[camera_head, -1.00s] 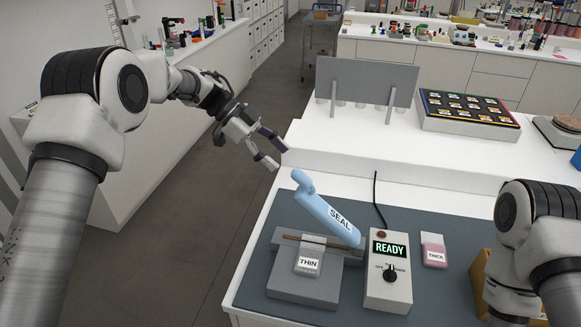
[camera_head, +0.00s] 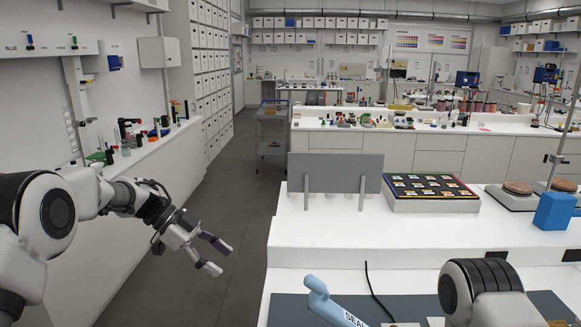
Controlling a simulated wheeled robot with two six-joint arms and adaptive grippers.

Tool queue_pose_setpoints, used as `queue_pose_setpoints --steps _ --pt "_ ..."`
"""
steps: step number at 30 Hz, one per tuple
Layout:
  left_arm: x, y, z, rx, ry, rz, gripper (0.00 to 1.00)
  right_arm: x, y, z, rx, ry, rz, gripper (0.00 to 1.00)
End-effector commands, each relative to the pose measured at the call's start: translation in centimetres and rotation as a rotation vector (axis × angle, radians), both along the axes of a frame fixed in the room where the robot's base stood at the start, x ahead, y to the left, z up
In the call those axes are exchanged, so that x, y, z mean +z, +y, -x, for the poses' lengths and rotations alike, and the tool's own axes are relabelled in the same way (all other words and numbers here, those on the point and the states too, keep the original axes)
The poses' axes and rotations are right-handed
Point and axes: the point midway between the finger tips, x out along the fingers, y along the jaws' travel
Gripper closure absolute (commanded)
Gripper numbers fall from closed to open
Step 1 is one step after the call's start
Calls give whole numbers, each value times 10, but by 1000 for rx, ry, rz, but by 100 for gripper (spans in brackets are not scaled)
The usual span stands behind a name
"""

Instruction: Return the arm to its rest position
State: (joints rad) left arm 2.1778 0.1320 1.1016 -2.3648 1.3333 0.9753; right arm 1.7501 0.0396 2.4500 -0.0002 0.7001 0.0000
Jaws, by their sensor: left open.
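My left arm comes in from the left, and its gripper (camera_head: 216,257) is open and empty. It hangs over the floor to the left of the white bench (camera_head: 425,237), apart from everything. My right arm (camera_head: 487,292) shows only in part at the lower right, and its gripper is out of the picture. The light blue SEAL lever (camera_head: 325,304) stands raised at the bottom edge on the dark mat (camera_head: 289,311). The rest of the sealing device is cut off below the frame.
On the bench's raised shelf stand a grey panel (camera_head: 335,173), a tray of coloured samples (camera_head: 431,190) and a blue block (camera_head: 555,211). A wall counter (camera_head: 140,157) runs along the left. The floor aisle (camera_head: 235,205) between is open, with a cart (camera_head: 271,131) farther back.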

Motion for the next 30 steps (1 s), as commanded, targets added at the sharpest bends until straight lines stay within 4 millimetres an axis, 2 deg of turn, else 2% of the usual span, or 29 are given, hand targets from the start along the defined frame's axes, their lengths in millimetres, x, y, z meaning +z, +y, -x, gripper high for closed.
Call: queue_pose_setpoints --steps 11,17,20,23,25,27,29,30 --pt "-47 -41 11 144 79 226 44 0 0 0 -1 0 0 60" --pt "-93 -60 20 351 155 363 44 0 0 0 -1 0 0 60" --pt "-129 -62 29 515 209 404 44 0 0 0 0 0 0 60" --pt "-182 -56 50 745 286 393 44 0 0 0 0 0 0 60" --pt "-230 -41 79 946 354 326 44 0 0 0 0 0 0 60" --pt "-275 -21 120 1134 423 215 44 0 0 0 0 0 0 60" --pt "-305 -4 158 1262 475 105 44 0 0 0 0 0 0 60" --pt "-321 8 184 1334 507 29 44 0 0 0 0 0 0 60"
